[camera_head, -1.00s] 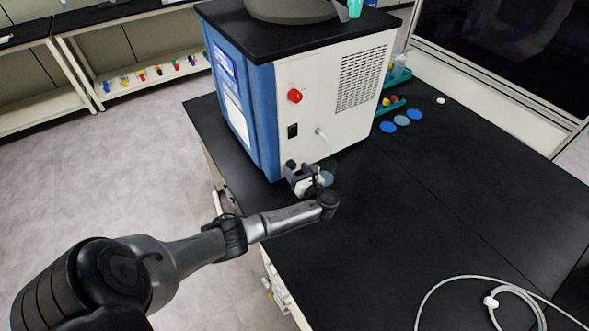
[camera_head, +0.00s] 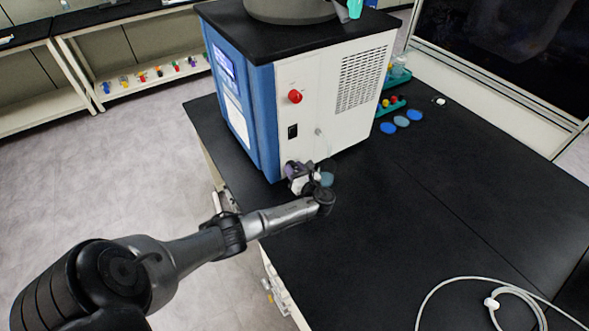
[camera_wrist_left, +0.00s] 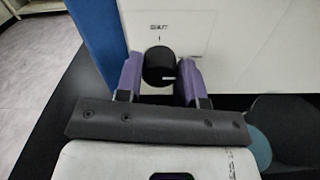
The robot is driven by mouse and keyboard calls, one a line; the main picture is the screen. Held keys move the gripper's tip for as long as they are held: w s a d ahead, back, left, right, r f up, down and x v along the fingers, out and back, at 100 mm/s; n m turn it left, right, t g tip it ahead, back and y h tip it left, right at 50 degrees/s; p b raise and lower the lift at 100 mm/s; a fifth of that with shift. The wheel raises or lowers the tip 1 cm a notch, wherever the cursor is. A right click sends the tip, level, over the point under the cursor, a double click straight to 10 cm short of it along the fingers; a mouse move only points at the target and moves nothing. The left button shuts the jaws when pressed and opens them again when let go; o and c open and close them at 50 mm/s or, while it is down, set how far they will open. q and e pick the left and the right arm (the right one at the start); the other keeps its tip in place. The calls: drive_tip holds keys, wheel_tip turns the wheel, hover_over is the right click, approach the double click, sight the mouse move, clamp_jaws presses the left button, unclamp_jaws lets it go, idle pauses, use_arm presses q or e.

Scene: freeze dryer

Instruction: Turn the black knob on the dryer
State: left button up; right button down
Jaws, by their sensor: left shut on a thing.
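The black knob (camera_wrist_left: 158,67) is low on the white side panel of the dryer (camera_head: 335,90), under a printed label in the left wrist view. My left gripper (camera_wrist_left: 158,85) has its two purple fingers on either side of the knob and is shut on it. In the head view my left gripper (camera_head: 298,171) is at the panel's lower edge and hides the knob there. The knob's pointer direction cannot be read clearly. My right gripper is not in view.
A red knob (camera_head: 295,96) and a black switch (camera_head: 292,131) are higher on the panel. A coiled white hose (camera_head: 490,302) lies at the front right. The bench's middle is clear.

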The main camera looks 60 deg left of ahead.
use_arm(q)
drive_tip(key=shift+c, duration=0.9)
drive_tip(key=shift+n, duration=0.3)
drive_tip(key=n+b, duration=0.3)
drive_tip(key=n, duration=1.4)
drive_tip(key=shift+s+f, duration=0.1)
drive_tip(key=shift+f, duration=0.05)
drive_tip(key=shift+n+b, duration=0.3)
drive_tip(key=shift+b, duration=0.05)
